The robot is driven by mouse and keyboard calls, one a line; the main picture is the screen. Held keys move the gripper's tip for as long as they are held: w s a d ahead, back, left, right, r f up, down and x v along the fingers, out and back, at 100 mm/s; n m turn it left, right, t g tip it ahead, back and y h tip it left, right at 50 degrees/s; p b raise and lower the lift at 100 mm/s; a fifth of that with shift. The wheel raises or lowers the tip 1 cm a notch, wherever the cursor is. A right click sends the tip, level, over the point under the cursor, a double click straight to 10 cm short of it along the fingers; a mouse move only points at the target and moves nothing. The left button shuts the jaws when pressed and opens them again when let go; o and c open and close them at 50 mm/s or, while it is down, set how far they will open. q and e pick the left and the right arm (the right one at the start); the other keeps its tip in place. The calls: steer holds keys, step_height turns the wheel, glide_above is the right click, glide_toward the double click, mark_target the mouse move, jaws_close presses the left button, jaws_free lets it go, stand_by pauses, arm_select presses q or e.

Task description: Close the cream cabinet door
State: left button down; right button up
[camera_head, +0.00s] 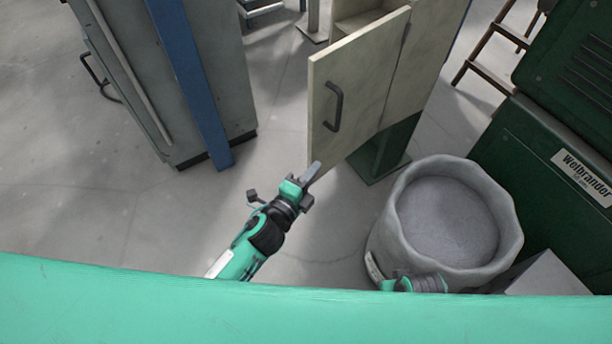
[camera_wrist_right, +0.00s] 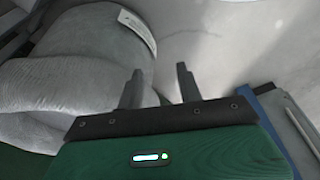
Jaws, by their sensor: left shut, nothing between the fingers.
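The cream cabinet door (camera_head: 354,83) stands open in the head view, swung out to the left from the cream cabinet (camera_head: 419,62). A dark bar handle (camera_head: 334,107) is on its face. My left gripper (camera_head: 313,172) is shut and empty at the door's lower free corner. I cannot tell whether it touches the door. My right gripper (camera_wrist_right: 157,88) shows in the right wrist view with its two fingers apart and nothing between them. In the head view only part of my right arm shows, low by the pot.
A grey pot (camera_head: 384,235) with a wavy rim stands right of the door, beside a green machine (camera_head: 540,165). A grey cabinet (camera_head: 190,90) with a blue post (camera_head: 190,80) stands at the left. The floor (camera_head: 100,220) at lower left is clear.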

mark_target(314, 145)
arm_select(q)
steer(key=shift+w+d, duration=0.1)
steer(key=shift+w, duration=4)
steer(key=shift+w, duration=0.1)
